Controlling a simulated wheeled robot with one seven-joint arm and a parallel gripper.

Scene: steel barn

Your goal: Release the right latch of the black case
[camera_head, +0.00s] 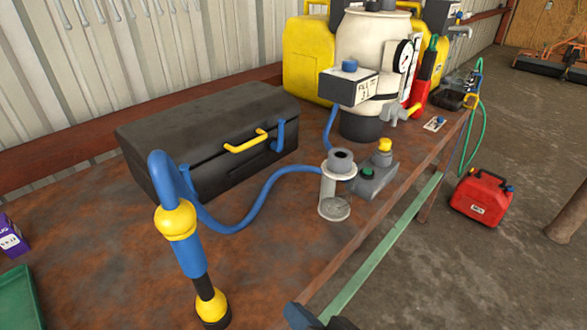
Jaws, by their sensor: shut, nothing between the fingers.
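The black case (205,125) lies closed on the rusty workbench, against the wall side at left. Its yellow handle (246,141) is on the front face. The blue right latch (280,135) stands against the front face, right of the handle. My gripper (318,318) shows only as a dark, shut end at the bottom edge, mostly cut off. It is empty and well apart from the case, on the near side.
A blue and yellow wand (183,240) with a blue hose (258,200) stands before the case. A metal cylinder (334,190) and grey control box (374,176) stand right of it. A cream tank (372,50) is behind. A red can (481,197) is on the floor.

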